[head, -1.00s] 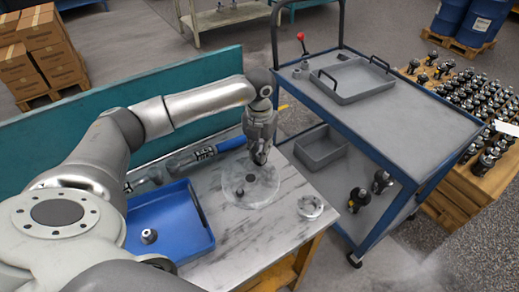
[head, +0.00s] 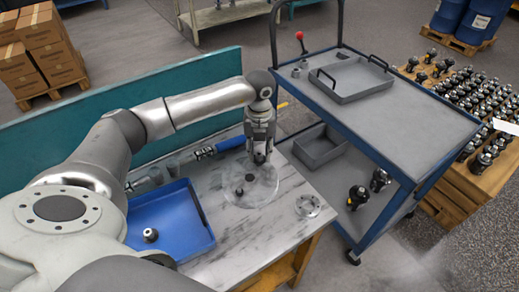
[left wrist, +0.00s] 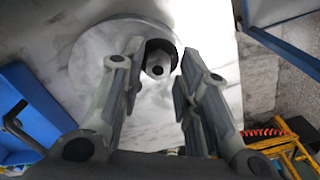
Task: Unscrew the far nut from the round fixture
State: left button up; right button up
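The round fixture (head: 262,194) is a pale disc lying on the marble-topped table. A small dark nut (head: 239,191) shows on its near-left part. In the left wrist view, a dark nut with a round centre (left wrist: 158,66) lies between and just beyond the two fingertips (left wrist: 160,58). The fingers are apart, with gaps beside the nut; I cannot tell their exact height over it. My right gripper is not in view.
A blue tray (head: 200,246) with a small nut (head: 150,235) stands left of the fixture. A metal ring-shaped part (head: 308,205) lies to the right. A blue-handled tool (head: 228,144) lies behind. A blue cart (head: 420,125) stands beyond the table's right edge.

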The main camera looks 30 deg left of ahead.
pick_arm(q)
jog(key=shift+a, duration=0.15)
jog(key=shift+m, duration=0.5)
jog(key=m+b, duration=0.1)
jog(key=m, duration=0.2)
jog(key=shift+f+b, duration=0.1)
jog(key=shift+b, duration=0.3)
jog(key=m+b, duration=0.1)
jog(key=m, duration=0.3)
jog(key=shift+a+m, duration=0.1)
jog(key=shift+m, duration=0.3)
jog(key=shift+s+m+b, duration=0.1)
jog(key=shift+m+b, duration=0.25)
jog(key=shift+m, duration=0.35)
